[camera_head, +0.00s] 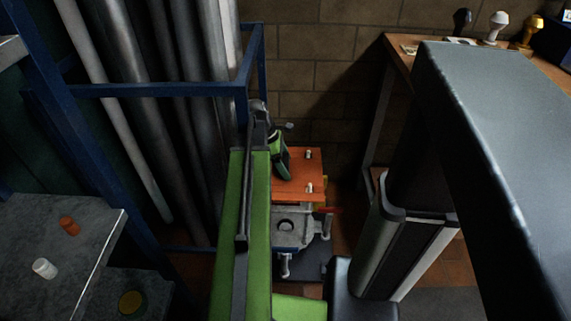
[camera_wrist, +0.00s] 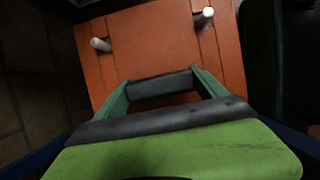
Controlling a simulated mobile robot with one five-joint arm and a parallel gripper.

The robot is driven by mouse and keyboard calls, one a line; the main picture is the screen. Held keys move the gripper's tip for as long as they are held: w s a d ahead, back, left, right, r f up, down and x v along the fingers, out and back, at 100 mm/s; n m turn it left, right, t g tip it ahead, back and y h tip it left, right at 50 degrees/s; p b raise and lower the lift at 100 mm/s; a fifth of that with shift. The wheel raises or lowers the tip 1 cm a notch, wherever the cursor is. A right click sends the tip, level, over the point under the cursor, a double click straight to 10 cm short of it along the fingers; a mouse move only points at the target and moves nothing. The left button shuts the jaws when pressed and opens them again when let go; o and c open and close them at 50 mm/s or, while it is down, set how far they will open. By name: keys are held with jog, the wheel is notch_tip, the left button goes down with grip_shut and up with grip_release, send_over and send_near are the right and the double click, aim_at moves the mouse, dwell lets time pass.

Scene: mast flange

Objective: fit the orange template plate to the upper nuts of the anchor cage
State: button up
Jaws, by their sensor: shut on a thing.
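The orange template plate (camera_head: 290,187) lies roughly level over a grey metal fixture with a round hole (camera_head: 285,241), apparently the anchor cage. Two pale rod ends (camera_head: 308,154) (camera_head: 309,187) stand up through the plate. In the wrist view the plate (camera_wrist: 150,45) shows rods at its left (camera_wrist: 100,44) and upper right (camera_wrist: 207,15), beside dark slot lines. My green gripper (camera_wrist: 161,86) is shut on a dark bar between its fingers, apparently the plate's handle. In the head view my gripper (camera_head: 283,165) is over the plate's left part. The upper nuts and far rods are hidden.
Steel pipes (camera_head: 130,80) stand in a blue frame (camera_head: 165,90) close on the left. A wooden bench (camera_head: 397,58) stands at the upper right. A brick wall is behind.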

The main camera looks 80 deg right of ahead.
jog(key=shift+f+b, duration=0.6)
jog(key=shift+f, duration=0.1)
jog(key=o, duration=1.9)
jog(key=shift+r, duration=0.1)
jog(key=shift+r, duration=0.1)
jog(key=p+v, duration=1.6)
jog(key=v, duration=0.1)
jog(key=shift+w+r, duration=0.1)
